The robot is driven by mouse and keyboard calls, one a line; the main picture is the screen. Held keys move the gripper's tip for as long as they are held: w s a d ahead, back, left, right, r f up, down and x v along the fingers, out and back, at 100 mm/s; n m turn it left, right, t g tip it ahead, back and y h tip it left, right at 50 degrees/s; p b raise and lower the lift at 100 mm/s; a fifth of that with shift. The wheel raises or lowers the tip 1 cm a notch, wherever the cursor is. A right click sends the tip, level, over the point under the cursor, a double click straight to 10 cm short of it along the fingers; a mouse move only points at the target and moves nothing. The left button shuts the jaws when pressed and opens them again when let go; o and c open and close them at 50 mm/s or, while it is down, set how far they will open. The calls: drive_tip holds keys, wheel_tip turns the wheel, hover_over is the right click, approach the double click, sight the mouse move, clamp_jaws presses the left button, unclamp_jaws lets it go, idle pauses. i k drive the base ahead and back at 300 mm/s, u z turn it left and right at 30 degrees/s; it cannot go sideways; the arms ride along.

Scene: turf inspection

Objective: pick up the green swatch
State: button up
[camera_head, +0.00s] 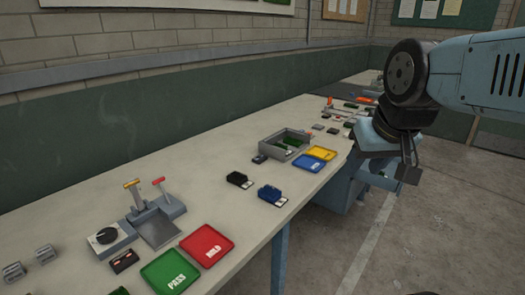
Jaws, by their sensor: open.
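Small green pieces (289,143) lie inside a grey open box (304,137) on the long bench. Part of another green item (119,291) shows at the bottom edge of the picture. I cannot tell which of these is the green swatch. My gripper (388,164) is open and hangs beyond the bench's right edge, to the right of the grey box and apart from it. My arm partly covers the far end of the bench.
A green PASS tray (170,271) and a red tray (207,245) lie near the front. Blue (308,163) and yellow (322,152) trays sit by the box. A lever fixture (157,227) stands left.

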sight(284, 147)
drive_tip(key=u, duration=0.1)
drive_tip(key=i, duration=1)
drive_tip(key=z, duration=0.05)
